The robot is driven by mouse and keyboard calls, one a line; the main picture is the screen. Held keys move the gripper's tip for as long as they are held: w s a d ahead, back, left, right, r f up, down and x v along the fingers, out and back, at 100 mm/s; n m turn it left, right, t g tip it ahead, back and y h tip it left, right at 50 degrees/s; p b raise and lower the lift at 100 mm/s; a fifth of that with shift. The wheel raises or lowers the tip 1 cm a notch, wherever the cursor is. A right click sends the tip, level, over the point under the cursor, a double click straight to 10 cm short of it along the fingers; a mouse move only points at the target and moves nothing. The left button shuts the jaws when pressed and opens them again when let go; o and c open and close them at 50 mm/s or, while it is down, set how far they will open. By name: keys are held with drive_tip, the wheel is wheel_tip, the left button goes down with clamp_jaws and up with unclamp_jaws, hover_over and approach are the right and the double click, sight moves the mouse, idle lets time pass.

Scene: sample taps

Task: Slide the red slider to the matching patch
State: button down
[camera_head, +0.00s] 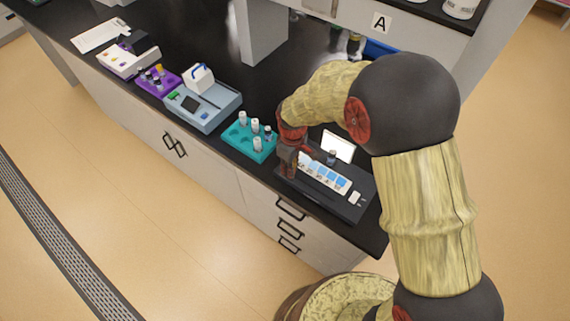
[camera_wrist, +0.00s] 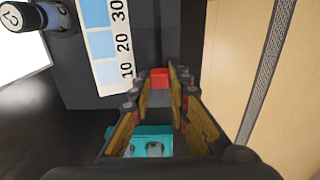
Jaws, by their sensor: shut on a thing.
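The red slider (camera_wrist: 159,77) shows in the wrist view between my fingertips, at the edge of a dark board (camera_wrist: 165,25). My gripper (camera_wrist: 154,92) is shut on it. The slider is beside the end of a white strip (camera_wrist: 117,87) with blue patches, level with about the patch marked 10. Patches marked 20 (camera_wrist: 103,44) and 30 (camera_wrist: 96,12) lie farther along. In the head view my gripper (camera_head: 288,168) is at the left end of the board (camera_head: 316,199); the slider is hidden there. The strip (camera_head: 326,174) runs rightward from it.
A capped vial (camera_wrist: 28,16) stands beside the strip, near a bright white panel (camera_head: 338,146). A teal rack (camera_head: 240,143) with several vials is close to the left of my gripper. The blue-grey instrument (camera_head: 205,112) and purple rack (camera_head: 160,86) stand farther left. The counter's front edge is close.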

sight(321, 192)
drive_tip(key=s+d, duration=0.2)
drive_tip(key=d, duration=0.1)
drive_tip(key=s+d, duration=0.2)
drive_tip(key=d, duration=0.2)
drive_tip(key=s+d+p, duration=0.1)
drive_tip(key=s+d, duration=0.1)
drive_tip(key=d, duration=0.1)
drive_tip(key=shift+d, duration=0.15)
drive_tip(key=c, duration=1.7)
unclamp_jaws()
wheel_tip(321, 192, up, 12)
